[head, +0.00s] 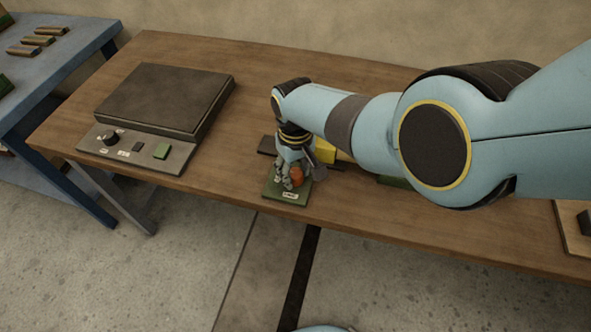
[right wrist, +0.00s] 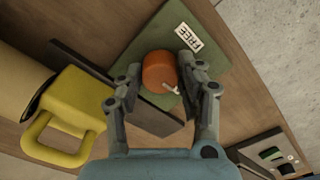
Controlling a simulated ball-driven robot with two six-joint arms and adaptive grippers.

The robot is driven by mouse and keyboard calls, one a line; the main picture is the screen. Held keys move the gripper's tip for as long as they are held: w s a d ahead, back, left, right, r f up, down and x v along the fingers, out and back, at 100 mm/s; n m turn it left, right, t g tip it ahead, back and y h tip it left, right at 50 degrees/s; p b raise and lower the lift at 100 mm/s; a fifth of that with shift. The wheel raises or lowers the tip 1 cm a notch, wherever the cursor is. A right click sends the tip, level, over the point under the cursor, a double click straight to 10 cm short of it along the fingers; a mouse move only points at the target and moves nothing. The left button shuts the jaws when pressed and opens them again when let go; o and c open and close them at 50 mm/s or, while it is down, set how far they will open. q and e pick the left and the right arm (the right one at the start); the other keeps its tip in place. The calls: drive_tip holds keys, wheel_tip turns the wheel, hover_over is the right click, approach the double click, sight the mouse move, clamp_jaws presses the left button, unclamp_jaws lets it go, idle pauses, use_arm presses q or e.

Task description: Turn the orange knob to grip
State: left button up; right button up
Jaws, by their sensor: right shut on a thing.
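The orange knob (right wrist: 160,72) sits on a green plate (right wrist: 140,40) with a white label (right wrist: 189,36) in the right wrist view. The label seems to read "FREE". A pale pointer on the knob points toward the lower right there. My right gripper (right wrist: 163,78) has its fingers on both sides of the knob and is shut on it. In the head view, my right gripper (head: 290,178) comes down over the green plate (head: 288,198), with the orange knob (head: 297,175) partly hidden by the fingers. My left gripper is not in view.
A yellow handled part (right wrist: 75,112) and a dark bar (right wrist: 85,68) lie close beside the plate. A box with a dark lid and a control panel (head: 120,152) stands at the left of the wooden table (head: 230,190). A blue table (head: 60,65) stands further left.

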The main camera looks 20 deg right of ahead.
idle(0.3)
drive_tip(key=o, duration=1.1)
drive_tip(key=shift+o, duration=0.2)
